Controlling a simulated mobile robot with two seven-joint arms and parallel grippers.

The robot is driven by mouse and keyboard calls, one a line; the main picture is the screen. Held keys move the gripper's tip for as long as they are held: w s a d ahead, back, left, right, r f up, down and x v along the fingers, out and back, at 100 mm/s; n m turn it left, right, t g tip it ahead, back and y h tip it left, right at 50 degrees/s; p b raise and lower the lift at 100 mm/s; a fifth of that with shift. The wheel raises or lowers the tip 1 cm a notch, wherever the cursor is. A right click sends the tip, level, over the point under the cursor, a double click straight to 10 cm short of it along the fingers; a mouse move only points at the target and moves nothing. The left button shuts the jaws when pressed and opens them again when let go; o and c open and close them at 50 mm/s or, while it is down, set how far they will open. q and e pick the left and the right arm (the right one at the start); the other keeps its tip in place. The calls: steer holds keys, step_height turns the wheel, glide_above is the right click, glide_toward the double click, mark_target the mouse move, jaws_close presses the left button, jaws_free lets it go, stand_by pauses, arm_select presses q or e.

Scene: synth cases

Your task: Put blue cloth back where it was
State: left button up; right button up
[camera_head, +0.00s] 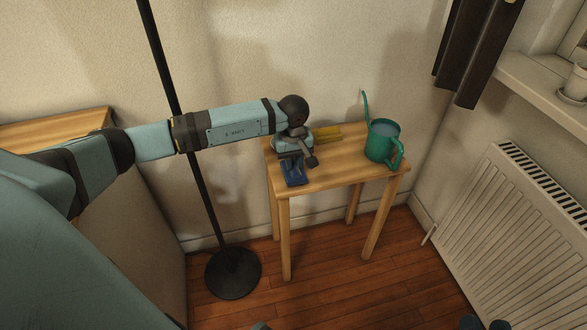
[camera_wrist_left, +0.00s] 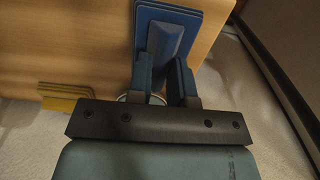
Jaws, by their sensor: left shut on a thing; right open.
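The blue cloth (camera_head: 295,175) is folded flat, with a raised ridge, at the front left corner of the small wooden table (camera_head: 340,172). The folded cloth also shows at the top of the left wrist view (camera_wrist_left: 170,12). My left gripper (camera_head: 298,160) reaches down over the table, and its two fingers (camera_wrist_left: 162,80) are shut on the ridge. I cannot tell whether the cloth touches the tabletop. My right gripper (camera_head: 486,323) shows only as dark parts at the bottom edge, mostly out of frame.
A mustard folded cloth (camera_head: 327,134) lies at the table's back. A green watering can (camera_head: 382,142) stands at the right. A pale rim (camera_wrist_left: 140,97) shows partly behind my left gripper. A black floor stand (camera_head: 232,273) is left of the table, a radiator (camera_head: 510,225) right.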

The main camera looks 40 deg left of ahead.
arm_select(q)
steer(key=shift+f, duration=0.65)
steer(key=o, duration=0.8)
steer(key=shift+o, duration=0.2)
arm_select(e)
steer(key=shift+a+r+t, duration=0.25)
steer(key=shift+r+t, duration=0.05)
steer(key=shift+r, duration=0.35)
arm_select(q)
steer(key=shift+r, duration=0.15)
steer(key=shift+r, duration=0.3)
step_height(320, 180, up, 11)
steer(key=p, duration=0.2)
steer(key=shift+r+p, duration=0.15)
steer(key=shift+p, duration=0.25)
arm_select(e)
steer(key=f+g, duration=0.1)
steer(key=d+f+h, duration=0.1)
steer(key=f, duration=0.1)
steer(key=d+f+g, duration=0.1)
steer(key=f, duration=0.1)
steer(key=shift+s+d+f+g+h, duration=0.2)
steer(key=shift+s+d+g+h, duration=0.1)
steer(key=shift+h, duration=0.1)
